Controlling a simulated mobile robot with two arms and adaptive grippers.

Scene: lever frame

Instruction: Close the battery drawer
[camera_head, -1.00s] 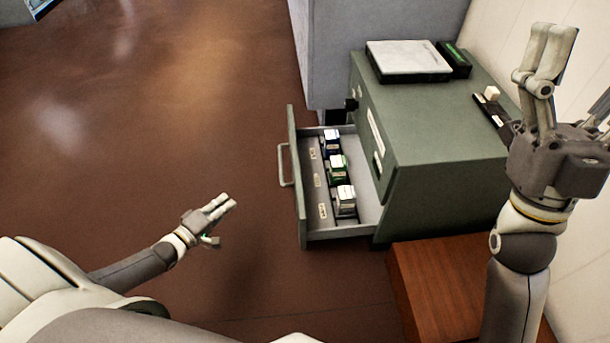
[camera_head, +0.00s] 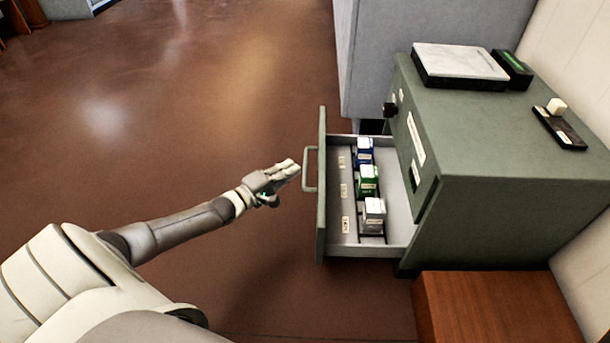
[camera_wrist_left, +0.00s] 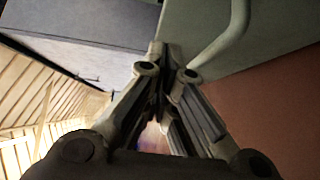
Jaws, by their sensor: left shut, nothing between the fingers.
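The battery drawer (camera_head: 320,215) is pulled out from the green cabinet (camera_head: 500,160) in the head view. Inside it stand batteries: a blue one (camera_head: 364,152), a green one (camera_head: 368,182) and a white one (camera_head: 374,212). The drawer's bar handle (camera_head: 309,170) is on its front face. My left gripper (camera_head: 292,168) is shut and empty, just left of the handle; I cannot tell whether it touches. In the left wrist view the fingers (camera_wrist_left: 168,60) are closed together, with the pale handle (camera_wrist_left: 225,40) curving beside them. My right gripper is not in view.
A flat pale-topped device (camera_head: 460,65) and a small dark box (camera_head: 514,67) sit on the cabinet, with a black lever unit (camera_head: 560,126) nearer the wall. A brown wooden block (camera_head: 500,307) stands in front. The floor left of the drawer is clear.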

